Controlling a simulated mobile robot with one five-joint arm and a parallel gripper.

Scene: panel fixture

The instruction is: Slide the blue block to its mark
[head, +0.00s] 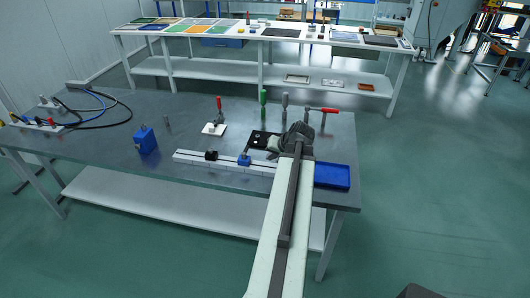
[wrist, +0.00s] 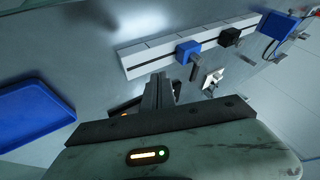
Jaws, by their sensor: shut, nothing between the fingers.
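The blue block (head: 244,159) sits on a white rail (head: 190,157) with a dark slot along it, on the grey table. In the wrist view the blue block (wrist: 187,52) is up and right of my fingertips, with a gap between. A black block (head: 211,156) sits farther left on the same rail; it also shows in the wrist view (wrist: 229,38). Thin cross lines show on the rail; I cannot tell which is the blue block's mark. My gripper (head: 271,147) is shut and empty to the right of the blue block; its fingers show in the wrist view (wrist: 159,88).
A blue tray (head: 332,186) lies at the table's right end. A blue box (head: 146,139) stands to the left. Toggle clamps with red (head: 219,104) and green (head: 263,97) handles stand behind the rail. Cables lie at the far left.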

